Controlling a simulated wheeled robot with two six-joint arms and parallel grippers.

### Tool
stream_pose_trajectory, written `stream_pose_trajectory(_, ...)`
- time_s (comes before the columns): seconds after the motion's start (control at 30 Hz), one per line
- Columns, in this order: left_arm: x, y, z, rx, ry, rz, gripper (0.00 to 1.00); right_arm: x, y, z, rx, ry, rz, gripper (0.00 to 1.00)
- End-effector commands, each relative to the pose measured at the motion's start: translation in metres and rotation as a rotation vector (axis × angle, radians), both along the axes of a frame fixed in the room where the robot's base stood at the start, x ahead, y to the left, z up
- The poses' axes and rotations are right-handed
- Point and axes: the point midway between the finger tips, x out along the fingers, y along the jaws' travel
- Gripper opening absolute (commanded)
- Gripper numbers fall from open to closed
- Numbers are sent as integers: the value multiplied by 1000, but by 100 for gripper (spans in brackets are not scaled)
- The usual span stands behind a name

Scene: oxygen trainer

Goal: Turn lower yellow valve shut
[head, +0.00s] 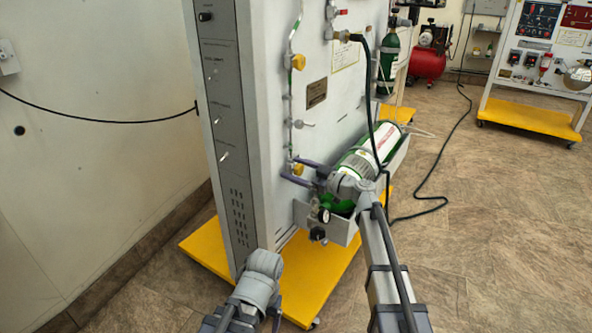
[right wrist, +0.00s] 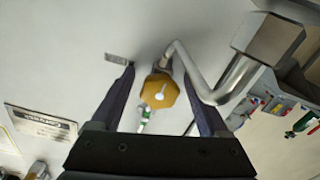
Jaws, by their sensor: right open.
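The lower yellow valve (head: 298,169) is a small yellow knob on the pipe at the panel's front face, low down. In the right wrist view the yellow knob (right wrist: 160,92) sits between the two dark fingers, with visible gaps on both sides. My right gripper (head: 293,172) is open around the knob, one finger above and one below it in the head view. In the right wrist view the open gripper (right wrist: 158,72) holds nothing. My left arm shows at the bottom of the head view, but its gripper does not.
An upper yellow valve (head: 298,62) is higher on the same pipe. A green and white cylinder (head: 368,152) lies in a bracket right of the valve, with a black hose above. A bent metal pipe (right wrist: 205,85) passes close to the right finger. The yellow base (head: 325,275) juts out below.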

Motion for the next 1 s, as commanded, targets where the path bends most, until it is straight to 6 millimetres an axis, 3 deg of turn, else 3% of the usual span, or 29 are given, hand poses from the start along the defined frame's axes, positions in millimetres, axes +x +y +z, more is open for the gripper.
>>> stream_pose_trajectory(0.07,0,0,0,0,0,0,78,0,0,0,0,0,0,77)
stream_pose_trajectory(0.73,0,0,0,0,0,0,78,0,0,0,0,0,0,2)
stream_pose_trajectory(1.0,0,0,0,0,0,0,78,0,0,0,39,53,0,0)
